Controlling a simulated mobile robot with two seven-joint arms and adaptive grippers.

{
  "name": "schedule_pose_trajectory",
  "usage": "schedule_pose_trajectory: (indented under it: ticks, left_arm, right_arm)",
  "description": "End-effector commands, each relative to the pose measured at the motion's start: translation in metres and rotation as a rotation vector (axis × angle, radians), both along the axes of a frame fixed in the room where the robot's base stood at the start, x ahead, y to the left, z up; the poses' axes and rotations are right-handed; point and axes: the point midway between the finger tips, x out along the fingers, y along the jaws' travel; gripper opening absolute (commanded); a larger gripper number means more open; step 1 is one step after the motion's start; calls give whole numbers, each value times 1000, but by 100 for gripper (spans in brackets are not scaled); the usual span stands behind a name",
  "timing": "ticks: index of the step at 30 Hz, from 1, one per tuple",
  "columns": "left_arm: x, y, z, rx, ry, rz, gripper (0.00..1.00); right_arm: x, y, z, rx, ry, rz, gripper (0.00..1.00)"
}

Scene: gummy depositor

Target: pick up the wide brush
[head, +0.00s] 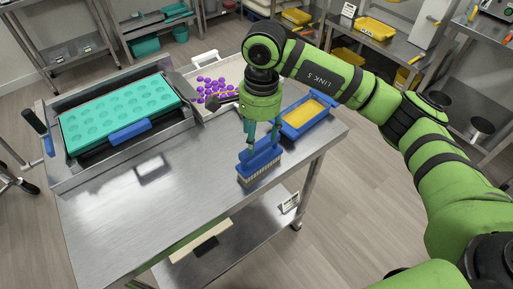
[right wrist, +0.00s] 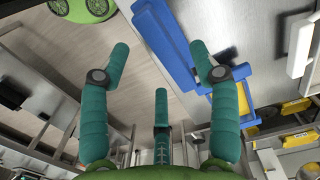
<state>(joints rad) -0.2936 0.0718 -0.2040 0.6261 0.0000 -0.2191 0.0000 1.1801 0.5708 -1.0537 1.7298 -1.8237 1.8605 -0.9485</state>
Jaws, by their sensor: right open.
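The wide blue brush (head: 261,160) stands bristles down on the steel table (head: 185,190), near its right front edge. My right gripper (head: 262,138) is open, directly above the brush, with its teal fingers pointing down and overlapping the upper part of the brush. In the right wrist view, the blue brush (right wrist: 165,45) shows between the tips of the open right gripper (right wrist: 158,62), closer to the right-hand finger. Whether any finger touches the brush I cannot tell. My left gripper is not in view.
A teal mould (head: 122,108) sits in a metal frame at the left, with a blue block at its front edge. A white tray (head: 197,72) of purple pieces and a blue tray (head: 293,132) with yellow contents stand behind the brush. The table's front left is clear.

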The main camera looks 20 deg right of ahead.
Motion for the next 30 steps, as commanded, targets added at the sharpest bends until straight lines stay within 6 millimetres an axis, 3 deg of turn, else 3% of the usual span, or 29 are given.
schedule_pose_trajectory:
  ticks: [5, 14, 19, 26, 27, 30]
  left_arm:
    - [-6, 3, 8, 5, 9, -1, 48]
    - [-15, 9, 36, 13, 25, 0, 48]
    - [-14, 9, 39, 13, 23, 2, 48]
    - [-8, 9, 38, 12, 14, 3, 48]
    - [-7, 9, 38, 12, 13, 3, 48]
    - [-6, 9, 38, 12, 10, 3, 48]
  right_arm:
    - [3, -14, -6, -62, -9, 2, 62]
    - [6, -18, -43, -59, -4, 1, 62]
    - [7, -17, -63, -57, -10, 1, 62]
    - [7, -17, -67, -56, -11, 2, 62]
    - [7, -17, -67, -56, -10, 2, 54]
    - [7, -17, -66, -55, -11, 2, 14]
